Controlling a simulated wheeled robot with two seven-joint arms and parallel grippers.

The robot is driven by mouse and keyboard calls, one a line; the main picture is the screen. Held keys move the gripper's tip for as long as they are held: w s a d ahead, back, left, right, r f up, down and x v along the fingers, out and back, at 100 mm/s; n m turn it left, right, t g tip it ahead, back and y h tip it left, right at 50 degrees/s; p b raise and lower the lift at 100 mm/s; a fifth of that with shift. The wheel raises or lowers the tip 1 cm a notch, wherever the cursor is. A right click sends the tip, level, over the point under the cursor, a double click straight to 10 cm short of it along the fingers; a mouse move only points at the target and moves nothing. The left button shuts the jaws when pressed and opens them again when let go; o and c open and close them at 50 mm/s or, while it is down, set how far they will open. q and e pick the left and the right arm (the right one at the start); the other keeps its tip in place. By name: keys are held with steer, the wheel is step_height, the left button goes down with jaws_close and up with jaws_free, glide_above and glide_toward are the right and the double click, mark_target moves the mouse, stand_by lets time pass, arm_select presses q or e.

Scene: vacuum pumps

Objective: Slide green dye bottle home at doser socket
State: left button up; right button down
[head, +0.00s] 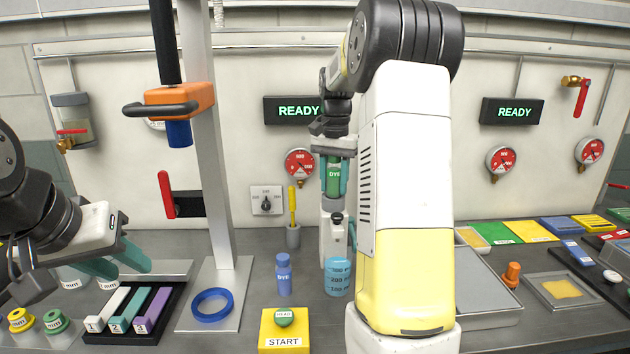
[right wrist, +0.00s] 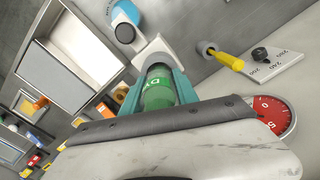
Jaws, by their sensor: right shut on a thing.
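The green dye bottle (head: 334,178) is upright in my right gripper (head: 334,170), which is shut on it above the white doser (head: 334,235). In the right wrist view the green bottle (right wrist: 158,90) sits between the teal fingers, in line with the white doser body (right wrist: 153,52). The socket itself is mostly hidden by the bottle and fingers, so I cannot tell how far the bottle is seated. My left gripper (head: 122,262) is open and empty at the left, above the counter near the numbered strips.
A blue dye bottle (head: 284,274) and a blue graduated beaker (head: 338,277) stand near the doser. A yellow START button box (head: 284,328) is in front. A grey post with a blue ring (head: 212,305) at its base stands left. A yellow screwdriver (head: 292,208) stands behind.

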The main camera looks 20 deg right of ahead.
steer(key=shift+f, duration=0.35)
steer(key=c, duration=0.9)
jaws_free()
steer(key=shift+o, duration=0.2)
step_height(320, 180, up, 8)
steer(key=shift+f, duration=0.2)
